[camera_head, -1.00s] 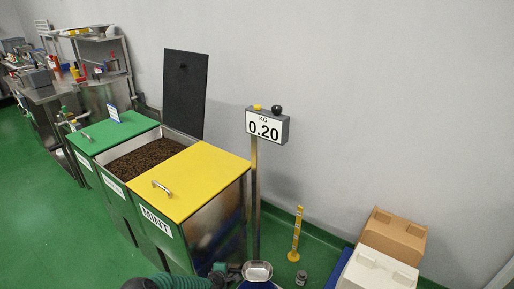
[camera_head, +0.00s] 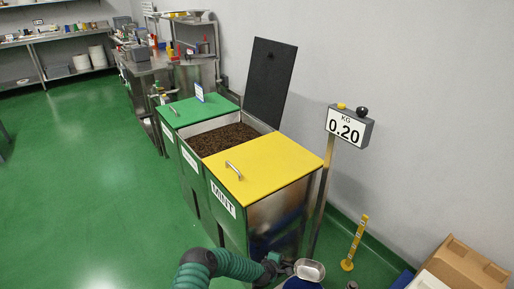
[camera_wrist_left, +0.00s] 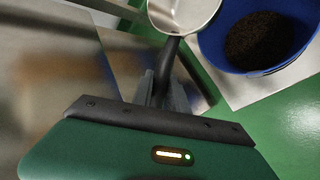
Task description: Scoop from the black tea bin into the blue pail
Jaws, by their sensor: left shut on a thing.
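My left gripper (camera_head: 281,266) is shut on the dark handle of a metal scoop (camera_head: 309,270). In the left wrist view the scoop (camera_wrist_left: 184,14) shows a bare grey inside, cut off by the top edge. The blue pail (camera_wrist_left: 214,48) is beside the scoop there, with dark tea in its bottom. In the head view the pail (camera_head: 299,284) is mostly hidden below the scoop. The black tea bin (camera_head: 190,160) is the open middle bin, full of dark leaves (camera_head: 223,138), its black lid (camera_head: 271,80) raised. My right gripper is not in view.
A closed yellow mint lid (camera_head: 266,165) lies between the scoop and the open bin. A green-lidded bin (camera_head: 196,109) is beyond. A scale display (camera_head: 347,127) reads 0.20 on a post. Cartons (camera_head: 463,263) stand at right. The floor at left is clear.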

